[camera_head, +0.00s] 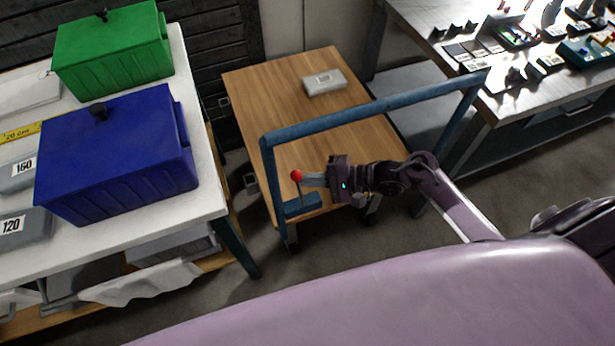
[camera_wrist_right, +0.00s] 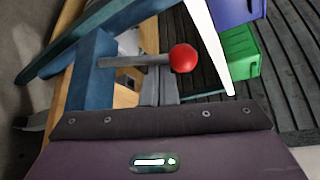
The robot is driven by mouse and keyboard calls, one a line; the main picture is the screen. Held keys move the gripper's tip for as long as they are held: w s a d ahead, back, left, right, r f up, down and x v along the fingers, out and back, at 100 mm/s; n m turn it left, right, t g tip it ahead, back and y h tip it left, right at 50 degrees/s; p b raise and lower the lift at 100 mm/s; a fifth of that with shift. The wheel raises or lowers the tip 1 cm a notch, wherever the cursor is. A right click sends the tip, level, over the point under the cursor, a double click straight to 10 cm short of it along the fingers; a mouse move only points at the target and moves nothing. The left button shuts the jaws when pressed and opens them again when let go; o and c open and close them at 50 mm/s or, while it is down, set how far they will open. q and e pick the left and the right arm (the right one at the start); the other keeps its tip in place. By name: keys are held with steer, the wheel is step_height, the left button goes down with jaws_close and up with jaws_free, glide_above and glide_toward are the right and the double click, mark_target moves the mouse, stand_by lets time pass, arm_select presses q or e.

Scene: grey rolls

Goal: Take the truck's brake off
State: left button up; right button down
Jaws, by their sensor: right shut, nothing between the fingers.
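The truck (camera_head: 345,135) has a wooden deck and a blue tubular handle frame (camera_head: 350,120). Its brake lever is a thin grey rod that rises from a blue bracket (camera_head: 302,207) and ends in a red ball (camera_head: 296,176). My right gripper (camera_head: 310,179) is shut and empty, with its fingertips right beside the lever, just below the ball. In the right wrist view the red ball (camera_wrist_right: 183,58) and the rod (camera_wrist_right: 135,61) lie just beyond the shut grey fingers (camera_wrist_right: 160,88). I cannot tell whether they touch. My left gripper is not in view.
A small grey box (camera_head: 324,82) lies on the deck's far end. A white table (camera_head: 205,195) with blue (camera_head: 115,160) and green (camera_head: 112,52) bins stands close on the left. A grey workbench (camera_head: 505,100) with small parts stands on the right.

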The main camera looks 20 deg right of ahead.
mark_target(317, 201)
steer(key=shift+s+r, duration=0.1)
steer(key=shift+s, duration=0.1)
steer(key=shift+s+r+n+t+y+p, duration=0.15)
steer(key=shift+s+n+t+y+p, duration=0.2)
steer(key=shift+n, duration=0.35)
steer(key=shift+s+r+n+t+y, duration=0.1)
steer(key=shift+s+n+t+y, duration=0.2)
steer(key=shift+n, duration=0.3)
steer(key=shift+s+n+t+y+b, duration=0.35)
steer(key=shift+s+n+y+b, duration=0.2)
steer(key=shift+n, duration=0.25)
steer(key=s+n+y+b, duration=0.1)
steer(key=n, duration=0.1)
steer(key=s+n+y+b, duration=0.1)
steer(key=s+n, duration=0.1)
steer(key=shift+d+n+b, duration=0.1)
steer(key=shift+n+b, duration=0.25)
steer(key=shift+n, duration=0.05)
steer(key=shift+s, duration=0.1)
